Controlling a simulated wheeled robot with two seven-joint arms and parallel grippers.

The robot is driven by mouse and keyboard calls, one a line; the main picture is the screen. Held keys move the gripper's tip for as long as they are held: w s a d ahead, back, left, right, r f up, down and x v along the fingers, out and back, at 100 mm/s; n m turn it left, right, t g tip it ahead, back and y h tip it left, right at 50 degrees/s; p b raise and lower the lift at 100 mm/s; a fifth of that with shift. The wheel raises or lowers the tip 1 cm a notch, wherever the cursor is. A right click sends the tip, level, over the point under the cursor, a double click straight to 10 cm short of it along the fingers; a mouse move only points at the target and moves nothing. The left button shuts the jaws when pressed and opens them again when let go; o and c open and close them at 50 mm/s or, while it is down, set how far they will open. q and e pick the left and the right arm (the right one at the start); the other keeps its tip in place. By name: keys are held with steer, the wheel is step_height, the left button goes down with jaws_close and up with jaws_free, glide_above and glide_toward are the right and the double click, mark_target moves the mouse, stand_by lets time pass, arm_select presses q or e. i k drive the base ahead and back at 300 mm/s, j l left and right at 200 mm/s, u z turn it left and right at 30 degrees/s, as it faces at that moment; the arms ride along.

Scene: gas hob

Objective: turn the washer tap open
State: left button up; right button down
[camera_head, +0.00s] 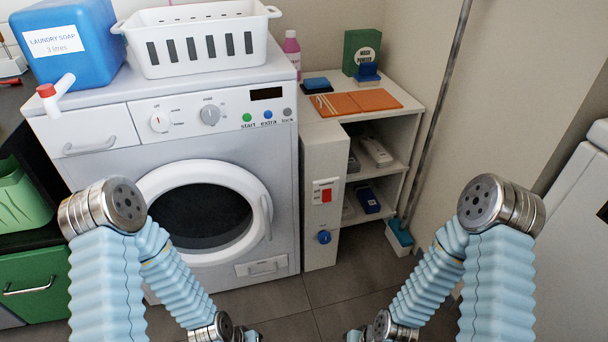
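A blue round knob (324,237), which looks like the washer tap, sits low on a narrow white panel (321,258) to the right of the washing machine (215,140). A red switch (327,196) is above it on the same panel. Which way the knob is turned is too small to tell. Both my arms reach down past the bottom edge of the picture, one on each side. Their lower wrist parts show at the bottom, well below and apart from the knob.
A white basket (200,47) and a blue soap container (62,40) with a red-capped spout stand on the washer. A white shelf (411,112) with boxes and cloths stands right of the panel. A grey pole (437,115) rises beside it. The floor before the panel is clear.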

mark_target(324, 238)
steer(key=z, duration=0.6)
steer(key=k+j+z, duration=0.15)
steer(key=z, duration=0.25)
steer(key=k+j+z, duration=0.2)
steer(key=z, duration=0.15)
steer(key=k+z, duration=0.15)
steer(key=z, duration=0.25)
steer(key=j, duration=0.3)
steer(key=i+j, duration=0.15)
steer(key=j, duration=0.15)
